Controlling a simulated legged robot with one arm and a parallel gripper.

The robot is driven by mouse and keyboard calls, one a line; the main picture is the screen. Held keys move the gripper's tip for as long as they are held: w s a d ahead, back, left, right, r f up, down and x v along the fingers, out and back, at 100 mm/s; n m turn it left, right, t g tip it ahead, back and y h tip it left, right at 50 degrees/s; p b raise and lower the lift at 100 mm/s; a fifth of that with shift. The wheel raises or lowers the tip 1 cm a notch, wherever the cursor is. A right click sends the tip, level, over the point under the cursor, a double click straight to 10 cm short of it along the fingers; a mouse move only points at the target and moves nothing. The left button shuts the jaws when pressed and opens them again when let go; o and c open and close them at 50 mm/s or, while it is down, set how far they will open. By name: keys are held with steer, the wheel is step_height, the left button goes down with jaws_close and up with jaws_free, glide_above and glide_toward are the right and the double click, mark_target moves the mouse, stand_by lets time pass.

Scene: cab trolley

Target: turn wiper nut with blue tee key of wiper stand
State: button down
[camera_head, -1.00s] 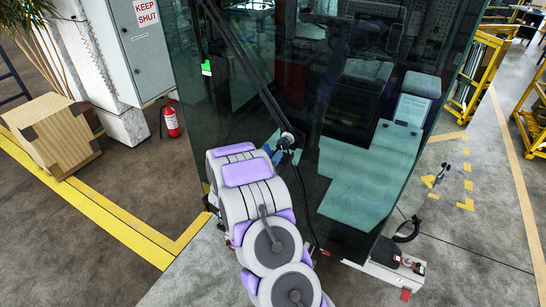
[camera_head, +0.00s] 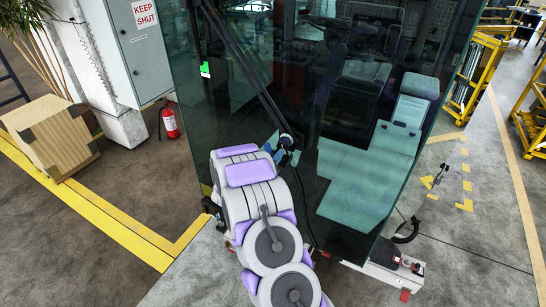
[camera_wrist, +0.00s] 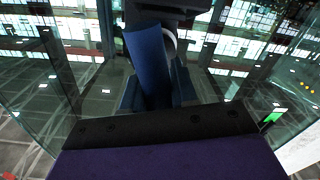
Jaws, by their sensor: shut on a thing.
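The wiper (camera_head: 243,70) is a long dark arm slanting across the cab glass. Its round dark pivot (camera_head: 287,140) is at its lower end; the nut itself is too small to make out there. My gripper (camera_head: 283,157) is right at this pivot, mostly hidden behind my arm in the head view. In the wrist view, a blue cylinder, apparently the blue tee key (camera_wrist: 148,60), stands tilted between the dark jaws of my gripper (camera_wrist: 158,98), which is shut on it. The key's far end meets dark parts by a pale ring; whether it sits on the nut cannot be told.
The glass cab (camera_head: 360,190) fills the middle. A white base with a black hook (camera_head: 405,235) stands at its lower right. A wooden crate (camera_head: 50,140), a fire extinguisher (camera_head: 170,122) and a grey cabinet (camera_head: 145,50) are at left. Yellow racks (camera_head: 475,75) stand at right.

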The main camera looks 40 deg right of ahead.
steer(key=shift+w+d, duration=0.15)
steer(key=shift+d, duration=0.3)
steer(key=shift+b, duration=0.45)
steer(key=m+b, duration=0.2)
steer(key=b, duration=0.2)
steer(key=shift+f+m, duration=0.15)
steer(key=shift+m, duration=0.25)
steer(key=m+b, duration=0.2)
steer(key=b, duration=0.1)
steer(key=shift+b, duration=0.4)
steer(key=shift+r, duration=0.2)
steer(key=shift+m, duration=0.3)
